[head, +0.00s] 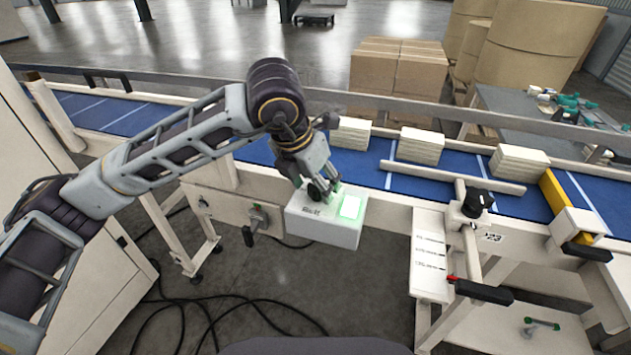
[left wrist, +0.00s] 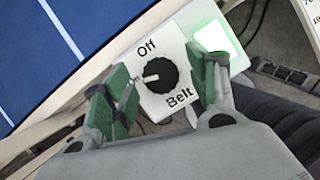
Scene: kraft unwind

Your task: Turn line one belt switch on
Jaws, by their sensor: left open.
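The belt switch is a black round knob (left wrist: 162,74) on a white box (head: 328,232) fixed to the front of the conveyor. "Off" is printed above the knob and "Belt" below it in the left wrist view. The knob's white pointer mark faces left in that view. A lit green panel (head: 351,207) is beside the knob on the same box; it also shows in the left wrist view (left wrist: 212,36). My left gripper (head: 322,188) is open, its green-padded fingers on either side of the knob. I cannot tell whether they touch it. My right gripper is not in view.
Blue conveyor belt (head: 370,177) runs behind the box, carrying white stacks (head: 421,146). A white label panel (head: 430,252) and a black-handled bracket (head: 484,292) stand to the right. A small lever (head: 255,220) is left of the box. Black cables lie on the floor below.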

